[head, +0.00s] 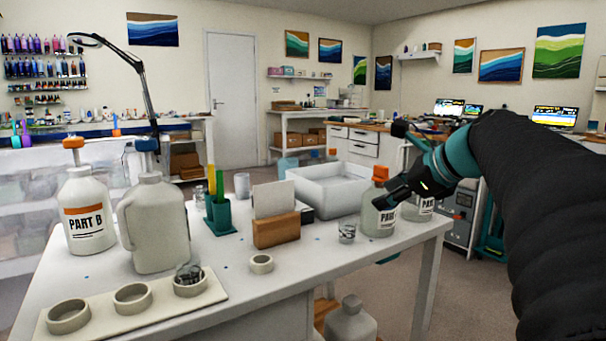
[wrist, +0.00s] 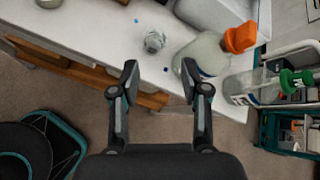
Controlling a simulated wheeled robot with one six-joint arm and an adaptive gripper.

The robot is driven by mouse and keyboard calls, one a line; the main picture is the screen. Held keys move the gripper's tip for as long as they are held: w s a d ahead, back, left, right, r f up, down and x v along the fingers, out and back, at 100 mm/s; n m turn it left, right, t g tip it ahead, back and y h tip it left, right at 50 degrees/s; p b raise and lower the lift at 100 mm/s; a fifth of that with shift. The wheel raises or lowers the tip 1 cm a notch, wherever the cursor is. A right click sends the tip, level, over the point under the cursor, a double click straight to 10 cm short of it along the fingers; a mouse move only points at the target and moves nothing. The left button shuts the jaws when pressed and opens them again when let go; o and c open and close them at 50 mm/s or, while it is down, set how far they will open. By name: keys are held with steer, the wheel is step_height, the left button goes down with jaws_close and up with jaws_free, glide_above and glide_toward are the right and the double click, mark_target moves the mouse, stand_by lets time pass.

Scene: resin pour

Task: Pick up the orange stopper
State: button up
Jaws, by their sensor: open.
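An orange stopper (head: 380,173) sits on top of a clear-white bottle (head: 378,220) near the right end of the white table. My gripper (head: 388,200) is in front of that bottle in the head view and covers part of it. In the wrist view the orange stopper (wrist: 240,37) is at the upper right, beyond and to the right of my fingers, on the tilted-looking bottle (wrist: 207,52). My gripper (wrist: 160,78) is open, with nothing between its fingers and apart from the stopper.
A second bottle (head: 418,208), with a green cap (wrist: 290,80), stands close beside the first. A small clear cup (head: 346,232) is just left of them, and a white tray (head: 325,195) lies behind. Another orange-capped jug (head: 87,210) stands at the left.

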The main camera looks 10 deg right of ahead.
steer(key=w+d+r+m+t, duration=0.2)
steer(key=w+d+r+m, duration=0.1)
steer(key=d+r+m, duration=0.5)
steer(key=n, duration=0.2)
glide_toward(381, 166)
steer(key=shift+t, duration=0.3)
steer(key=x, duration=0.5)
steer(key=shift+f, duration=0.15)
steer(key=shift+f+x, duration=0.1)
steer(key=shift+x, duration=1.2)
steer(key=shift+f+x, duration=0.15)
steer(key=shift+x, duration=1.15)
steer(key=shift+s+d, duration=0.1)
steer(key=shift+c, duration=0.3)
jaws_close()
